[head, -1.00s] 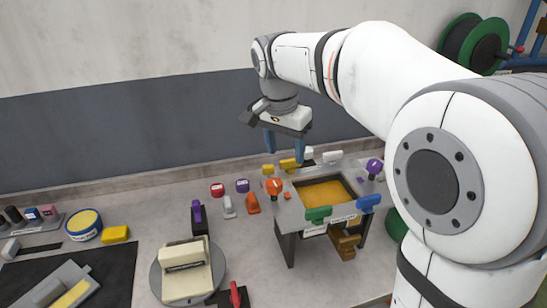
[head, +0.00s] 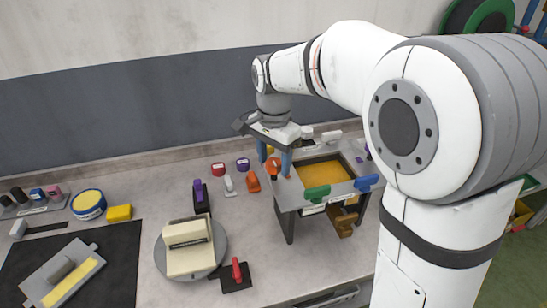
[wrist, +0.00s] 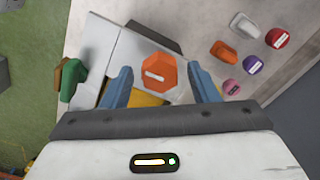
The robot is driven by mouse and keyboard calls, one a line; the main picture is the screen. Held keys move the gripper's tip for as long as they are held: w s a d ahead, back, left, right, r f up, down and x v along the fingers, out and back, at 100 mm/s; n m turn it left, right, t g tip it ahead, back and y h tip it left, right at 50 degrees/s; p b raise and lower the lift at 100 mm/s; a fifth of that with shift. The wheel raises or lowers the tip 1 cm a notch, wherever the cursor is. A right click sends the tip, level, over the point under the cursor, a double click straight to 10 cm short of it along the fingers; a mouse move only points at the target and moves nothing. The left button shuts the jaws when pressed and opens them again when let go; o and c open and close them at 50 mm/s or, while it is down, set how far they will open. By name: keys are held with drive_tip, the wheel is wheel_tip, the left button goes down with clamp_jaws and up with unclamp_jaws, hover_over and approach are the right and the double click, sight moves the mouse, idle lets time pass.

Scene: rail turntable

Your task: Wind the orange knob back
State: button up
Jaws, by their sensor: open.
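In the wrist view, the orange knob (wrist: 158,76) has a faceted outline and a short white mark lying nearly level. My gripper (head: 275,165) is open, its blue fingers pointing down around the knob. In the wrist view, the fingers of my gripper (wrist: 160,72) are on either side of the knob, with a visible gap on each side. I cannot tell how far down the fingertips reach beside it.
A green handle (head: 316,194) and a blue handle (head: 367,182) are on the table's near edge. An orange piece (head: 253,183) and a white piece (head: 229,184) lie to its left. A turntable (head: 219,262) carries a cream block (head: 188,247). A red-handled piece (head: 237,275) lies nearby.

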drive_tip(key=shift+c, duration=0.5)
drive_tip(key=c, duration=0.9)
drive_tip(key=shift+n, duration=0.3)
drive_tip(key=n, duration=0.3)
drive_tip(key=shift+n, duration=0.3)
drive_tip(key=n, duration=0.4)
drive_tip(key=shift+n, duration=0.3)
drive_tip(key=n, duration=0.4)
drive_tip(key=shift+n, duration=1.8)
